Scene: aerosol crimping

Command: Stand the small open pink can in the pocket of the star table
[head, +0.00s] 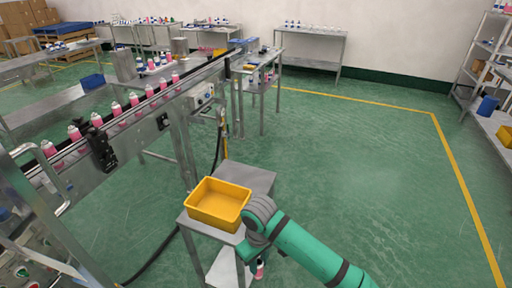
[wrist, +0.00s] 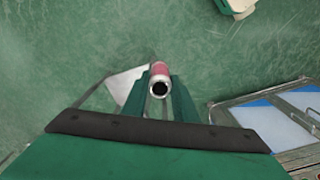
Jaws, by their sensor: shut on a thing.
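The small pink can (wrist: 160,68) is in my gripper (wrist: 160,98), held between the two green fingers in the wrist view. Its round open mouth, dark inside with a pale rim, faces the wrist camera. In the head view the pink can (head: 260,270) hangs below the end of my arm, beside the small steel table and above the green floor. My gripper is partly hidden by my own arm in the head view. I cannot make out the star table or its pocket in either view.
A yellow bin (head: 217,220) stands on the small steel table (head: 259,180). A conveyor (head: 145,107) with several pink, white-topped cans runs along the left. More steel tables stand at the back, and shelves (head: 490,125) at the right. The green floor at centre right is clear.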

